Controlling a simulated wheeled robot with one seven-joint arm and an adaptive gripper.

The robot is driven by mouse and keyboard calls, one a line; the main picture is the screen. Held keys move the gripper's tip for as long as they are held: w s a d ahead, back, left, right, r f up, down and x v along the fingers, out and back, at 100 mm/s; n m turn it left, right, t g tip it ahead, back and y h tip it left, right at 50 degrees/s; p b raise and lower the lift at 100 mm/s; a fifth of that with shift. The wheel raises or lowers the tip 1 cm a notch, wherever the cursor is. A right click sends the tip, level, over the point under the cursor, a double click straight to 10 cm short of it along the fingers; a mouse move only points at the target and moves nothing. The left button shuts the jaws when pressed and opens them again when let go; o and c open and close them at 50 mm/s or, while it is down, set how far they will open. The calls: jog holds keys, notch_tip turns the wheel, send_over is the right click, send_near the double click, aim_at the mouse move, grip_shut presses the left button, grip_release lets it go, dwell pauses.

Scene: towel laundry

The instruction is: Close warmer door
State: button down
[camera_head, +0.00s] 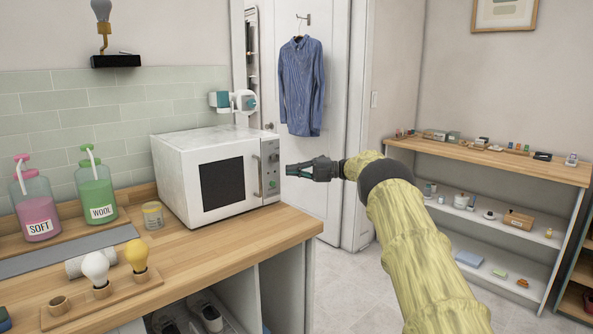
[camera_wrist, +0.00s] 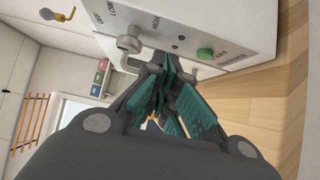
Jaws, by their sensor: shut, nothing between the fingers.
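The warmer (camera_head: 185,165) is a white box on the wooden counter. Its door (camera_head: 222,186), with a dark window, looks flush with the front in the head view; a small gap cannot be ruled out. The control panel (camera_head: 269,160) is on the door's right and shows a knob and a green button. My gripper (camera_head: 290,169) is shut and empty, just right of the panel. In the wrist view my gripper (camera_wrist: 166,82) has its fingers together in front of the warmer's panel (camera_wrist: 205,25), near the knob (camera_wrist: 130,42). Contact cannot be told.
The counter (camera_head: 200,247) holds a small jar (camera_head: 153,215), a pink SOFT bottle (camera_head: 37,208), a green WOOL bottle (camera_head: 96,192) and a bulb rack (camera_head: 105,295), all left of or before the warmer. A shelf unit (camera_head: 495,165) stands at the right. Open floor lies between.

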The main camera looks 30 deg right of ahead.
jog(key=shift+w+d, duration=0.35)
jog(key=shift+d, duration=0.3)
jog(key=shift+w+d, duration=0.35)
jog(key=shift+d, duration=0.3)
